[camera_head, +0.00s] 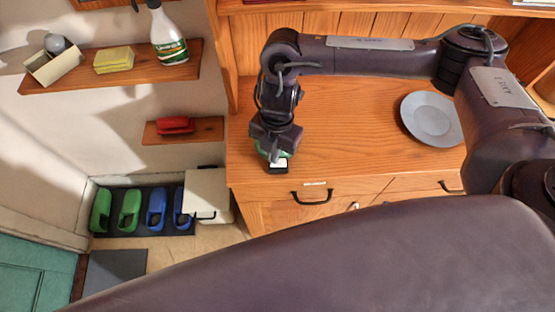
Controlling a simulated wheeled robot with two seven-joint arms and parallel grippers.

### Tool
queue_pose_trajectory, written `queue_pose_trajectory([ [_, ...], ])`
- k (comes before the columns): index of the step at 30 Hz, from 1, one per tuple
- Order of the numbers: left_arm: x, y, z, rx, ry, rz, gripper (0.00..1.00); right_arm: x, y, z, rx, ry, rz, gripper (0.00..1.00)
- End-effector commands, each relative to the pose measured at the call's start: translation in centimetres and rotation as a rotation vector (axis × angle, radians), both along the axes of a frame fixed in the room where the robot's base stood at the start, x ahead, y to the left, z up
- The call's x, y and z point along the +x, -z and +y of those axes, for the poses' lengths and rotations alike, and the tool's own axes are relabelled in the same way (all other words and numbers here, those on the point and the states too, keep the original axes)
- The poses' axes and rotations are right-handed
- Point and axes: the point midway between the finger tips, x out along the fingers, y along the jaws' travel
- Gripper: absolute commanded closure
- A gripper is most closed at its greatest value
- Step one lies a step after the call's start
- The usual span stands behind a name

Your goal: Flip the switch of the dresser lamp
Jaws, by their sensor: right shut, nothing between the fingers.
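My right arm reaches in from the right over the wooden dresser (340,120). My right gripper (272,152) points down at the dresser's front left edge and is shut with nothing held. A small black piece with a white face (278,166) shows right at its fingertips; it may be the lamp's switch, but the gripper covers much of it. I cannot tell whether the fingers touch it. Some green shows beside the fingertips. I cannot make out a lamp. My left gripper is not in view.
A grey plate (431,119) lies on the dresser at right. Wall shelves (120,87) at left hold a spray bottle (168,38), yellow sponges (114,60) and a red object (175,125). Green and blue shoes (129,209) stand on a floor mat beside a white bin (207,190).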

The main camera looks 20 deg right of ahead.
Motion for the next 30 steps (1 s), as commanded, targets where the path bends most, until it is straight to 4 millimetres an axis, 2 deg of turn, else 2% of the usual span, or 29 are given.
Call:
queue_pose_trajectory([
  [30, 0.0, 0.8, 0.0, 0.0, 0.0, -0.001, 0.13, 0.0, 1.3, 0.0, -0.001, 0.0, 0.001, 1.0],
])
